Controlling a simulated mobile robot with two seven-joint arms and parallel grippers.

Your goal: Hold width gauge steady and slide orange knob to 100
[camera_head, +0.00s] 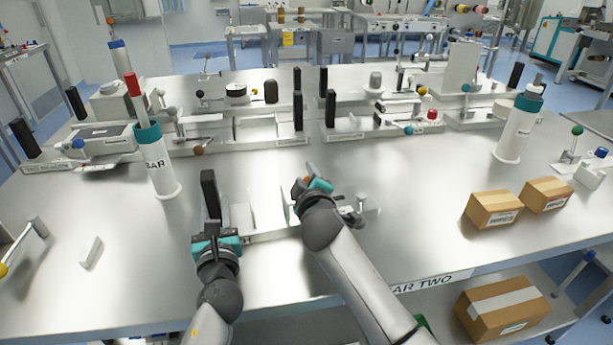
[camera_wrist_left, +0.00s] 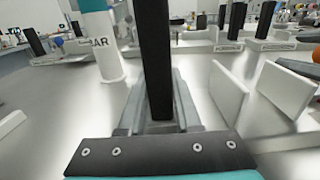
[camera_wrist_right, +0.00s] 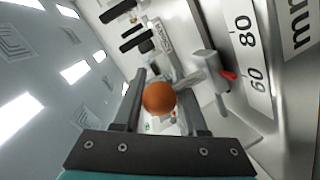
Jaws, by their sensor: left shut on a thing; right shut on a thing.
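The width gauge stands at the table's front. Its black upright handle (camera_head: 209,190) rises at its left end and fills the middle of the left wrist view (camera_wrist_left: 156,60). My left gripper (camera_head: 212,232) is shut on this handle near its base. The orange knob (camera_wrist_right: 158,98) sits between the fingers of my right gripper (camera_wrist_right: 165,100), which is shut on it. In the right wrist view the gauge's scale (camera_wrist_right: 249,60) reads 60 and 80, with a red pointer (camera_wrist_right: 229,75) near the 60. In the head view my right gripper (camera_head: 312,188) mostly hides the knob.
Two upright white plates of the gauge (camera_wrist_left: 228,92) (camera_wrist_left: 288,90) stand apart. A white cylinder with a teal band (camera_head: 160,165) stands left of the gauge. Cardboard boxes (camera_head: 493,208) lie at right. Similar devices line the back. Bare table surrounds the gauge's front.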

